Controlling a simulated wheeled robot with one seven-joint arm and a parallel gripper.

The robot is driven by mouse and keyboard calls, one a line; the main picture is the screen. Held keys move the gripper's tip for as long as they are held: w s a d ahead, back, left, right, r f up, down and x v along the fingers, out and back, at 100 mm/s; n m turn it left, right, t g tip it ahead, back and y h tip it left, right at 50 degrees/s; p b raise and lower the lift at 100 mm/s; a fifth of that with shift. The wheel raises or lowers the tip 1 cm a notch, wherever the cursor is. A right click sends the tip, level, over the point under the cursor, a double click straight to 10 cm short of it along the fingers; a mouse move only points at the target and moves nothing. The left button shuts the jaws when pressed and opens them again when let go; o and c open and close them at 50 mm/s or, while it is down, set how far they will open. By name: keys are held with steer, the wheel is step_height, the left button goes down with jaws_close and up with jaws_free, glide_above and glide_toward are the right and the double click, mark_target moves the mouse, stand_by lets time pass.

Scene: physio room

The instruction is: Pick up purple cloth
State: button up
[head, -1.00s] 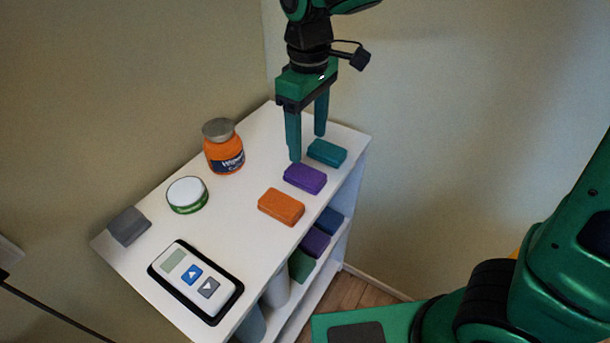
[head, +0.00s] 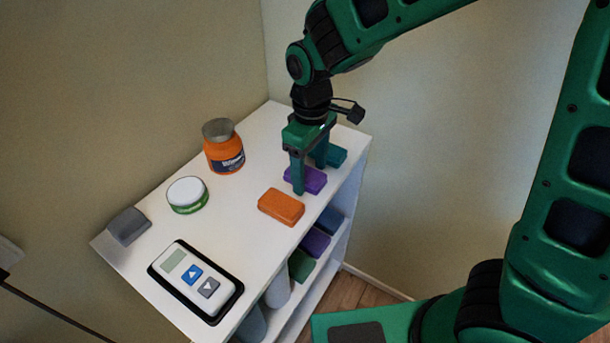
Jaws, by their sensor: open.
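The purple cloth (head: 315,181) is a small folded block on the white shelf top, between an orange folded cloth (head: 281,207) and a teal one (head: 336,155). My gripper (head: 309,179) is open and low over the purple cloth, pointing down. One finger is in front of the cloth's left part and hides some of it. The other finger is farther back, near the teal cloth, and its tip is hidden. I cannot tell whether either finger touches the purple cloth.
On the white shelf top (head: 262,128) stand an orange jar (head: 224,150), a green-and-white tub (head: 187,194), a grey block (head: 128,226) and a white device (head: 194,280) on a black base. More folded cloths lie on the shelf below, including another purple one (head: 315,242). Walls stand behind.

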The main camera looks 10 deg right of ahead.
mark_target(310, 174)
steer(key=c, duration=1.1)
steer(key=shift+r, duration=0.1)
steer(key=shift+r, duration=0.65)
step_height(310, 174, up, 3)
steer(key=s+a+r, duration=0.2)
steer(key=a, duration=0.1)
steer(key=s+a+r, duration=0.2)
steer(key=a, duration=0.1)
steer(key=s+a+r, duration=0.2)
steer(key=a, duration=0.1)
steer(key=shift+s+a+r, duration=0.3)
steer(key=shift+s, duration=0.05)
